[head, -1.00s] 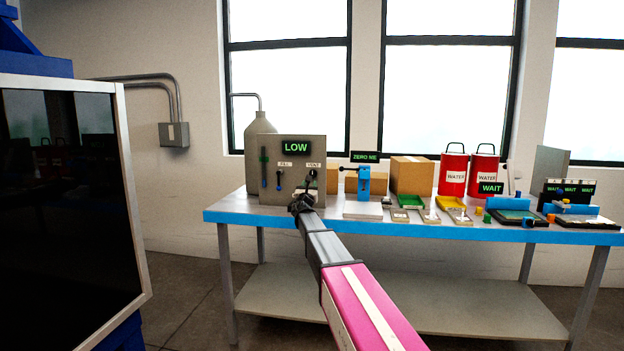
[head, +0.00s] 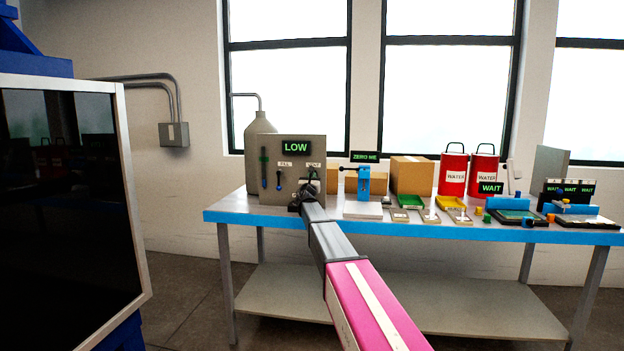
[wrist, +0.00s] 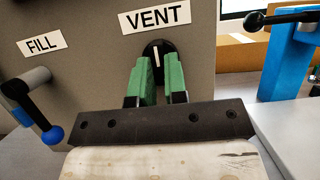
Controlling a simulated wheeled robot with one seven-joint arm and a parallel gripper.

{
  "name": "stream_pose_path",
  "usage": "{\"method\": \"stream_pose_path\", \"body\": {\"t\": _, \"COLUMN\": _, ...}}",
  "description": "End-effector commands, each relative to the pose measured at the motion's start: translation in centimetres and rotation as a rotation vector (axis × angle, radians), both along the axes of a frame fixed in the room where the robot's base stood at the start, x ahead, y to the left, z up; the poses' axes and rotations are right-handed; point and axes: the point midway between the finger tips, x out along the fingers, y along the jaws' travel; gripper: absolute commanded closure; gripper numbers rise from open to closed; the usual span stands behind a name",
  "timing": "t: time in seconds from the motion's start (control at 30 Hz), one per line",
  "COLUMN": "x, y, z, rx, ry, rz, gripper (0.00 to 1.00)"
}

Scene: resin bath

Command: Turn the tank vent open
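The tank panel (head: 270,180) is a grey box on the left end of the bench, with a LOW display (head: 297,148). In the wrist view the black round vent knob (wrist: 156,50) sits under the VENT label (wrist: 155,17), its white mark near upright. My gripper (wrist: 158,70) has its green fingers close together, one on each side of the knob; it looks shut on it. The fingertips hide the knob's lower part. In the head view my wrist hides most of the gripper (head: 308,190) and the knob.
The fill lever (wrist: 35,105) with its blue ball stands just left of my gripper, under the FILL label (wrist: 41,42). A blue stand (wrist: 290,60) with a black lever is to the right. Boxes, red water cans (head: 453,175) and trays fill the bench further right.

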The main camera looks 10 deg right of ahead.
Motion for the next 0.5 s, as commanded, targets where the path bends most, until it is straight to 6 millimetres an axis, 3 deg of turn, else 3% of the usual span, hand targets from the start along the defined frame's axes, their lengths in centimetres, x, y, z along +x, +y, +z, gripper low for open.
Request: {"method": "stream_pose_path", "body": {"t": 0.5, "x": 0.51, "y": 0.1, "z": 0.27, "rx": 0.145, "ry": -0.05, "rz": -0.002, "gripper": 1.0}}
